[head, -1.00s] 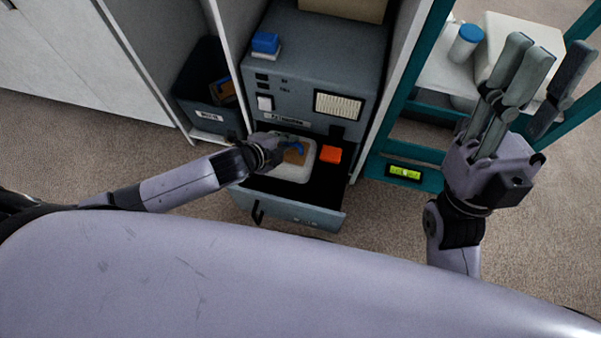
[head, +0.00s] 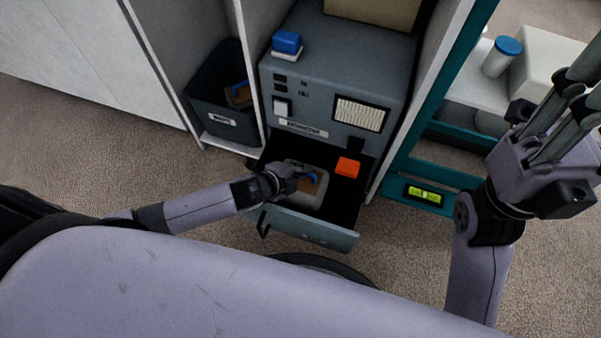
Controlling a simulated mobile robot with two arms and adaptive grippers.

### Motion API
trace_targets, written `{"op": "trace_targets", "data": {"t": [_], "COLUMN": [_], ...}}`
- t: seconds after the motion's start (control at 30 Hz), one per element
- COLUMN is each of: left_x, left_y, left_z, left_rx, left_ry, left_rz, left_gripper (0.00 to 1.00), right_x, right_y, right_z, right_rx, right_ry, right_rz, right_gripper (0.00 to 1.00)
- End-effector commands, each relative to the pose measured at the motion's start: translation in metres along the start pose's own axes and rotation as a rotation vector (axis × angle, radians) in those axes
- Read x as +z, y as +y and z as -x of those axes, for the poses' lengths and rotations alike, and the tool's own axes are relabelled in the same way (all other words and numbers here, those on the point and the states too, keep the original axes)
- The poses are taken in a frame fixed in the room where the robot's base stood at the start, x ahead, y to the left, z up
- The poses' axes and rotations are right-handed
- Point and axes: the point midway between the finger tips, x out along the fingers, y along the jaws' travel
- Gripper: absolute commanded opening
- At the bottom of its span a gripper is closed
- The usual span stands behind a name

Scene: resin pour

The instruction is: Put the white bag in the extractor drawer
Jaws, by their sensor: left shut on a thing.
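The extractor (head: 335,65) is a grey cabinet with its drawer (head: 310,228) pulled open below. The white bag (head: 309,197) is within the drawer's outline on the left side, looking pale grey in shadow, with a brown patch and a blue strip on top. My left gripper (head: 295,178) reaches in from the left and is shut on the bag at its top edge; its fingertips are partly hidden. I cannot tell whether the bag touches the drawer floor. My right gripper (head: 568,105) is raised at the right, empty, its fingers spread and partly cut off by the frame edge.
An orange block (head: 348,167) is at the drawer's right rear. A dark waste bin (head: 222,112) stands left of the extractor. A blue-and-white item (head: 286,44) sits on top. A teal frame (head: 405,160) with a green level (head: 425,195) is at the right.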

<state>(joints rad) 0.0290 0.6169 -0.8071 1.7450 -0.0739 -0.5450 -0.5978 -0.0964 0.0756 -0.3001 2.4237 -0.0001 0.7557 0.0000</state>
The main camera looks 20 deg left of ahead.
Motion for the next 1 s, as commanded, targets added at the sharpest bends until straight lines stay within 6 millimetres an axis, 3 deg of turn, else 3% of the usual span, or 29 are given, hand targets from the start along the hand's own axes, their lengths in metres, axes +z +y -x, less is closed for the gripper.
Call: {"op": "trace_targets", "data": {"t": [0.3,0.33,0.6,1.0], "left_x": [0.0006,0.0007,0.0005,-0.0002], "left_y": [0.0008,0.0009,0.0007,-0.0015], "left_z": [-0.0012,-0.0011,-0.0008,0.0076], "left_rx": [-0.001,0.000,0.000,0.001], "left_ry": [-0.001,-0.001,-0.001,0.000], "left_rz": [0.000,0.000,0.000,0.000], "left_gripper": [0.00,0.11,0.29,0.30], "right_x": [0.0000,0.0000,0.0002,-0.0009], "right_y": [0.0000,0.0000,-0.0001,0.0001], "right_z": [-0.0006,-0.0010,-0.0010,-0.0063], "right_rx": [0.000,-0.001,-0.001,-0.001], "right_ry": [0.001,0.001,0.000,0.005], "right_rz": [0.000,0.000,0.000,0.000], "right_gripper": [0.33,0.33,0.33,0.33]}}
